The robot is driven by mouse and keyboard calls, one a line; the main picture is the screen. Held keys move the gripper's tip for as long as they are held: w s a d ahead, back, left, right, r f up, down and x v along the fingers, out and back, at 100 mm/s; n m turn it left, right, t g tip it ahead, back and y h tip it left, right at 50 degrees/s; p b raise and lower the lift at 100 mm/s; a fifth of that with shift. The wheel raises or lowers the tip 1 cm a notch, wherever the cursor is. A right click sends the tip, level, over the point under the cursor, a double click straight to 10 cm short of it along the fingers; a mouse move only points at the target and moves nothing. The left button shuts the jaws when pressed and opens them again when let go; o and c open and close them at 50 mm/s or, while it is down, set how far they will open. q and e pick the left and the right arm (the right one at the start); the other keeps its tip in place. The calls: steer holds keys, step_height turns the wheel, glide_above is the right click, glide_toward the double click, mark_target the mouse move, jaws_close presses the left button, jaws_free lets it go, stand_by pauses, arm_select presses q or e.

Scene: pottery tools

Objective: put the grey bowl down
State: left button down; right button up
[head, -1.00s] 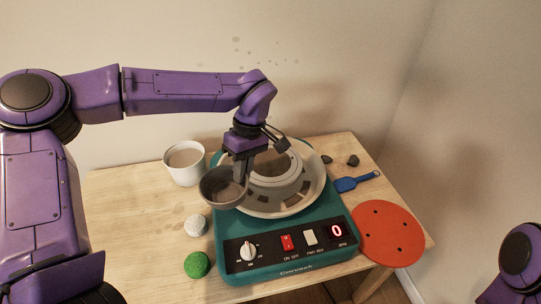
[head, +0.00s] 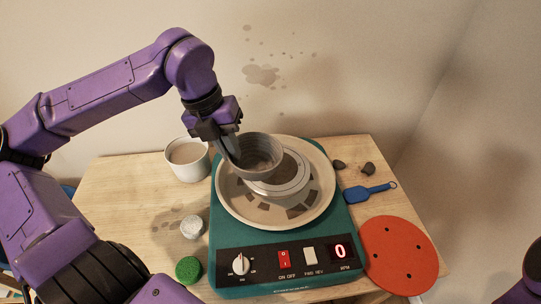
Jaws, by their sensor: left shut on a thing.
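The grey bowl (head: 259,158) is in the middle of the head view, upright or nearly so, over the back left part of the pottery wheel's round plate (head: 282,184). My left gripper (head: 232,152) is shut on the bowl's left rim. The wheel's pale pan (head: 238,206) surrounds the plate, on a teal wheel base (head: 228,228). I cannot tell whether the bowl touches the plate or hangs just above it. Part of my right arm shows at the lower right edge, but its gripper is out of view.
A white cup (head: 188,161) stands left of the wheel. A blue tool (head: 367,192), dark lumps (head: 368,168) and an orange disc (head: 399,254) lie on the right. The wooden table (head: 128,205) is bare at left.

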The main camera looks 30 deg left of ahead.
mark_target(245, 138)
arm_select(q)
steer(key=w+f, duration=0.1)
steer(key=w, duration=0.1)
steer(key=w+f+b, duration=0.1)
steer(key=w, duration=0.1)
steer(key=w+a+f, duration=0.1)
steer(key=w, duration=0.2)
steer(key=shift+w+a+f, duration=0.1)
steer(key=shift+f, duration=0.2)
steer(key=w+f, duration=0.2)
steer(key=w+f+p, duration=0.1)
steer(key=w+f, duration=0.1)
steer(key=f, duration=0.1)
steer(key=shift+w+a, duration=0.15)
step_height(245, 138, down, 3)
steer(key=shift+w+r+p, duration=0.1)
steer(key=shift+p, duration=0.2)
steer(key=shift+f, duration=0.3)
arm_select(e)
steer(key=shift+r, duration=0.6)
arm_select(q)
steer(key=c, duration=1.2)
jaws_free()
